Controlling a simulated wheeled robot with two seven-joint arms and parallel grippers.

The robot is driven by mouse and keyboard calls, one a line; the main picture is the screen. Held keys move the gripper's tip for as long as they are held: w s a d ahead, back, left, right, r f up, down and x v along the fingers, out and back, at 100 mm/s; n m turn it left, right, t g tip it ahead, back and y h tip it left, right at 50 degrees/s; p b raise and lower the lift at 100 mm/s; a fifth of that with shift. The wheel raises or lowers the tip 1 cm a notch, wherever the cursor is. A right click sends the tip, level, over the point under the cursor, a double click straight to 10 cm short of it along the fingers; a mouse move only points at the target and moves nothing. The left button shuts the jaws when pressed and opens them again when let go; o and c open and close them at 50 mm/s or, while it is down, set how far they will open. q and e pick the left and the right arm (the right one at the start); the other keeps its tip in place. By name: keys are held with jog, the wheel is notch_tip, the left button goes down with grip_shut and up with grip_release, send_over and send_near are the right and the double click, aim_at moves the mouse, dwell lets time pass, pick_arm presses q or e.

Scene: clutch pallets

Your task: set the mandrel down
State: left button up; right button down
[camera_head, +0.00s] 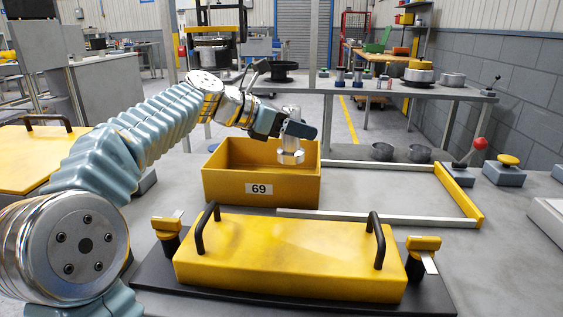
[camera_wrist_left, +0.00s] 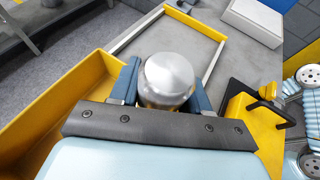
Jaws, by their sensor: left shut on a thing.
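The mandrel (camera_head: 290,152) is a shiny silver metal piece with a narrower top and a wide round base. My left gripper (camera_head: 298,129) is shut on its upper part and holds it upright. In the head view it appears over the right side of the yellow bin marked 69 (camera_head: 230,186). In the left wrist view the mandrel's round silver end (camera_wrist_left: 168,78) sits between the two blue fingers of the gripper (camera_wrist_left: 165,92), and the bin (camera_wrist_left: 60,110) lies to its left. My right gripper is not in view.
Right of the bin is a flat frame of silver rails with a yellow end bar (camera_head: 458,192), its inside bare. In front stands a yellow block with black handles (camera_head: 290,255).

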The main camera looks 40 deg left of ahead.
pick_arm(q)
jog(key=shift+w+a+f+b, duration=0.2)
jog(key=shift+w+a+f, duration=0.65)
jog(key=shift+f, duration=0.8)
jog(key=shift+w+a+f+b, duration=0.25)
jog(key=shift+w+a+f, duration=0.2)
jog(key=shift+a+f, duration=0.95)
jog(key=shift+w+a+f+b, duration=0.2)
jog(key=shift+w+a+f, duration=0.5)
jog(key=shift+f, duration=1.2)
jog(key=shift+f, duration=0.1)
jog(key=o, duration=1.3)
